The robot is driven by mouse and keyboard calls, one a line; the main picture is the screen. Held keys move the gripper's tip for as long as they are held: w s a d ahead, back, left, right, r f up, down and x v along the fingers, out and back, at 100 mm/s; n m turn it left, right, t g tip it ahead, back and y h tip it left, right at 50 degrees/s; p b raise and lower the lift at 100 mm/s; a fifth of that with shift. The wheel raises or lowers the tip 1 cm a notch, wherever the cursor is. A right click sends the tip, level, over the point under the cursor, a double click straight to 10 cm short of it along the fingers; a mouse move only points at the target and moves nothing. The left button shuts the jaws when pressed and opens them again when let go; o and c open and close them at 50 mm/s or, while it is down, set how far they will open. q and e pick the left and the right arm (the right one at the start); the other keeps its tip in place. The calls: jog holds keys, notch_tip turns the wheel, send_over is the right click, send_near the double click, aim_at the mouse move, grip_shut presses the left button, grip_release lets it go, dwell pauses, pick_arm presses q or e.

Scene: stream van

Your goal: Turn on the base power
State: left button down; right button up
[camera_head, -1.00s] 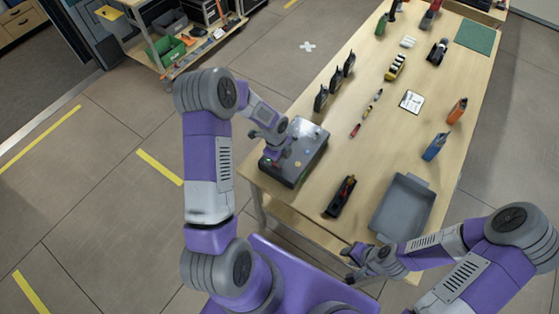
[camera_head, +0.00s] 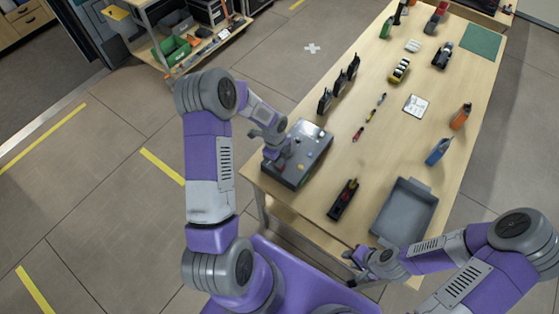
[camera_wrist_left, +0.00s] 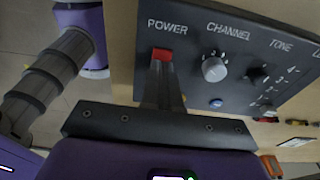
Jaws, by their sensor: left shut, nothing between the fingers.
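The base (camera_head: 312,150) is a dark grey box on the near left corner of the wooden table. In the left wrist view its sloped panel (camera_wrist_left: 240,35) shows the words POWER, CHANNEL and TONE. A red power switch (camera_wrist_left: 162,54) sits under POWER. My left gripper (camera_head: 274,153) is shut and empty over the panel. In the left wrist view its fingertips (camera_wrist_left: 161,68) are right at the red switch and cover its lower part. I cannot tell whether they touch it. My right gripper (camera_head: 350,266) is open and empty by the table's near edge.
A silver knob (camera_wrist_left: 214,69) and a blue button (camera_wrist_left: 216,102) lie right of the switch. Upright black devices (camera_head: 340,85) stand behind the base. A dark tool (camera_head: 343,199) and a grey tray (camera_head: 407,205) lie to its right. The table (camera_head: 375,150) is bare between them.

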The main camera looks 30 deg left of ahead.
pick_arm(q)
jog(key=shift+a+r+p, duration=0.1)
jog(key=shift+r+p, duration=0.2)
jog(key=shift+r, duration=0.25)
jog(key=r+p, duration=0.2)
jog(key=shift+a+r, duration=0.2)
jog(key=shift+r, duration=0.2)
notch_tip(320, 180, up, 10)
jog(key=a, duration=0.1)
jog(key=shift+a+f, duration=0.1)
jog(key=d+b, duration=0.1)
jog(key=b, duration=0.5)
jog(key=shift+d, duration=0.2)
